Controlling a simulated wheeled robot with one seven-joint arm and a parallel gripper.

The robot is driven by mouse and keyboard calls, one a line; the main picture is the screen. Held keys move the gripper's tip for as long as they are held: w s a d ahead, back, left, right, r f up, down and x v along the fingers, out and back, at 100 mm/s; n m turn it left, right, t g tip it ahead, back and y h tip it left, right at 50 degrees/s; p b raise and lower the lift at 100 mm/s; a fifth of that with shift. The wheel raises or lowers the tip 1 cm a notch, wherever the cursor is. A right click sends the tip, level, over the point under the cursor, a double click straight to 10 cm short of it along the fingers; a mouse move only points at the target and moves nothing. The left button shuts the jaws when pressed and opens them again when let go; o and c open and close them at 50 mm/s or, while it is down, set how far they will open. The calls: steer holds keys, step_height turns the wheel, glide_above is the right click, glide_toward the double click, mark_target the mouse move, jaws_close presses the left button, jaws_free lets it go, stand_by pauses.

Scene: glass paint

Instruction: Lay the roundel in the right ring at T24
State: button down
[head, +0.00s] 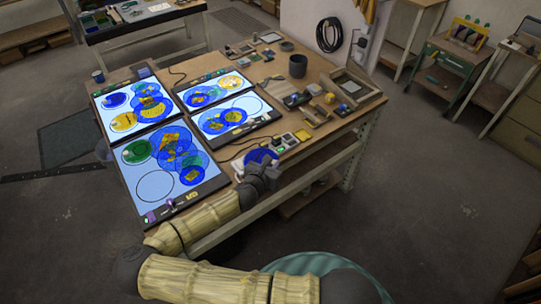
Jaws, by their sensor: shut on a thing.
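My gripper (260,165) is over the right front edge of the workbench, shut on a blue roundel (262,154); its fingertips are mostly hidden by my wrist. The roundel is just right of the front lit panel (203,188). That panel has an empty dark ring (155,186) at its lower left, with green, blue and orange discs overlapping above and right of it. Another ring (248,105) shows pale on the right lit panel (262,119), beside blue and yellow discs. The T24 label is too small to read.
Two more lit panels with coloured discs lie at the back left (103,91) and back middle (180,88). A dark cup (298,66), a wooden tray (352,88) and small blocks crowd the bench's right side. A switch box (285,142) stands close behind the roundel.

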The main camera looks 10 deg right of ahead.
steer(key=d+f+n+y, duration=0.1)
steer(key=d+f+n+t+y, duration=0.1)
steer(key=shift+w+d+f+t, duration=0.1)
steer(key=shift+w+f+t, duration=0.2)
steer(key=shift+w, duration=0.05)
steer(key=s+d+f+n+y+b, duration=0.1)
steer(key=d+f+n+y+b, duration=0.1)
steer(key=f+y+b, duration=0.1)
steer(key=s+d+f+n+t+y+b, duration=0.1)
steer(key=d+f+n+y+b, duration=0.1)
steer(key=f+b, duration=0.3)
steer(key=shift+s+d+f+n+y+b, duration=0.15)
steer(key=shift+d+f+n+y+b, duration=0.25)
steer(key=shift+n+y+b, duration=0.45)
steer(key=shift+h, duration=0.25)
